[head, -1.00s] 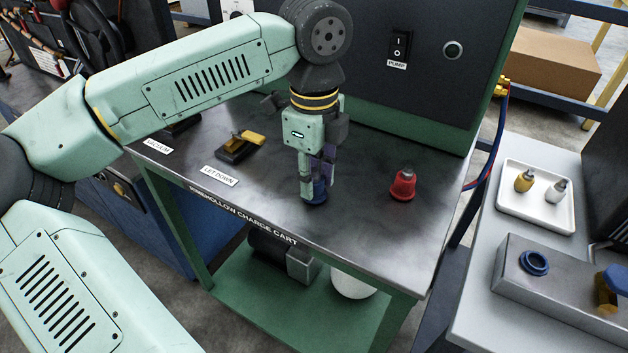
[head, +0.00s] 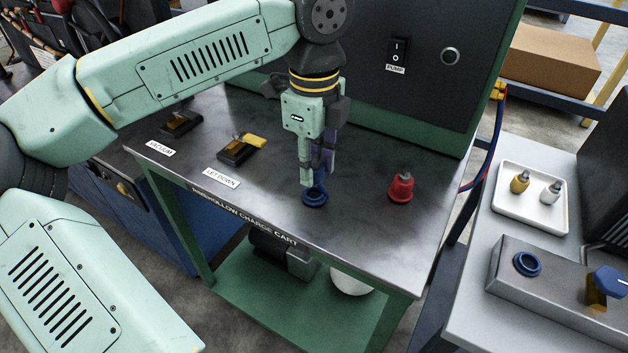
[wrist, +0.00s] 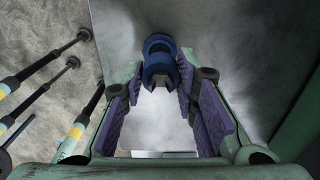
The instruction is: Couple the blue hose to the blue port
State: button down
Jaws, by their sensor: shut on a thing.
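My gripper (head: 313,180) points down over the dark cart top. Its purple-padded fingers are shut on a blue hose coupler (head: 321,175), partly hidden by the fingers. In the wrist view the coupler (wrist: 160,72) sits between the fingertips (wrist: 160,90). A blue ring-like base (head: 314,197) is on the cart top just below it and shows beyond it in the wrist view (wrist: 158,44); whether they still touch is unclear. A blue ring-shaped port (head: 527,264) is on the grey metal block (head: 555,300) at right, well apart from my gripper.
A red fitting (head: 401,187) stands on the cart top right of my gripper. A white tray (head: 510,209) with yellow and silver fittings lies behind the grey block. A blue knob (head: 608,281) is at the block's right. The pump panel (head: 400,100) rises behind the cart.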

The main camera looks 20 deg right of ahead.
jog(key=shift+r+p, duration=0.6)
jog(key=shift+r, duration=0.6)
jog(key=shift+f, duration=0.15)
